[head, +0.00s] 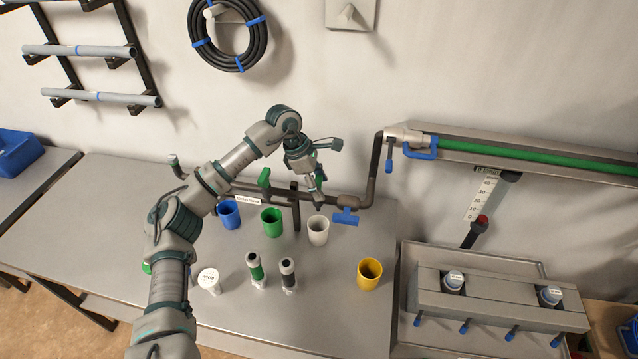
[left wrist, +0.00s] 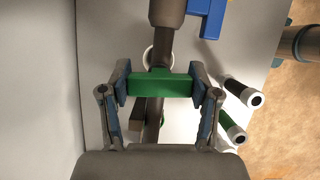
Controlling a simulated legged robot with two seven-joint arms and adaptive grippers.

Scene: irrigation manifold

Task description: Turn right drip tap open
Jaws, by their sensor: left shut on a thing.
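The right drip tap has a green handle (left wrist: 162,85), seen between the fingers in the left wrist view; it lies crosswise to the dark pipe (left wrist: 166,40). My left gripper (left wrist: 162,84) is shut on this handle, one finger on each end side. In the head view my left gripper (head: 318,182) reaches down to the pipe above the white cup (head: 318,232) and mostly hides the handle. Another green tap handle (head: 264,178) stands on the pipe to the left, by the "Drip lines" label (head: 248,200). My right gripper is not in view.
A blue valve handle (head: 346,216) sits on the pipe just right of my gripper. Blue (head: 229,215), green (head: 271,223) and yellow (head: 369,274) cups and two dark-topped cylinders (head: 288,274) stand on the bench. The bench's front right is clear around the yellow cup.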

